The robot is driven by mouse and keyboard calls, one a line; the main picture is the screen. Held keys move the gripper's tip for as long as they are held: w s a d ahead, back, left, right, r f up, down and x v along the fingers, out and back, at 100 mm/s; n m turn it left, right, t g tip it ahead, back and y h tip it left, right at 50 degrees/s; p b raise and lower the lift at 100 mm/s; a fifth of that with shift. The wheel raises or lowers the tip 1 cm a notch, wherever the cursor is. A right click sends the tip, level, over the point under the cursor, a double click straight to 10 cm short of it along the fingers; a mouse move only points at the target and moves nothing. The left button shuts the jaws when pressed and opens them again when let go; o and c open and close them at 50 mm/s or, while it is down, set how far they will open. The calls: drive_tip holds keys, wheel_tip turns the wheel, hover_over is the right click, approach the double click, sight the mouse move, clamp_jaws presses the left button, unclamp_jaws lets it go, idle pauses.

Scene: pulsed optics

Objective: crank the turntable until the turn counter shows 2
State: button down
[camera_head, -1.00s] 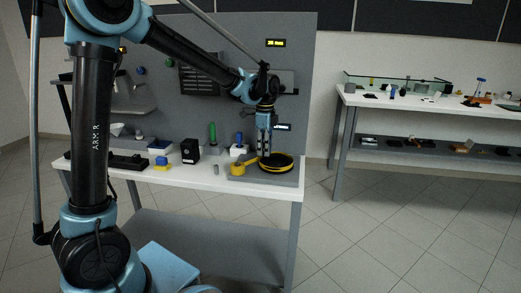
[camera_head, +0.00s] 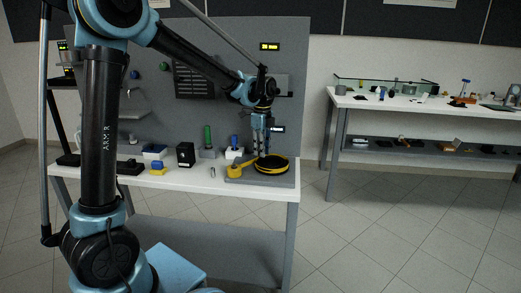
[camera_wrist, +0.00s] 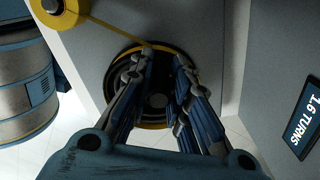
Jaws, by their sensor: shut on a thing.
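The turntable (camera_head: 271,165) is a black disc with a yellow rim on a grey base on the bench; it also shows in the wrist view (camera_wrist: 120,75). A yellow wheel (camera_head: 236,171) sits at its left, joined by a yellow band, and is seen at the upper left in the wrist view (camera_wrist: 42,12). The turn counter (camera_wrist: 303,112) reads 1.6 TURNS. My gripper (camera_head: 262,153) points down over the disc and is shut on a part of the turntable's crank. The fingers (camera_wrist: 163,58) hide most of what they hold.
A grey pegboard panel (camera_head: 225,55) stands right behind the turntable. A second bench (camera_head: 430,105) stands apart at the right.

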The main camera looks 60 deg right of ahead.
drive_tip(key=c, duration=1.5)
unclamp_jaws()
wheel_tip(320, 180, up, 12)
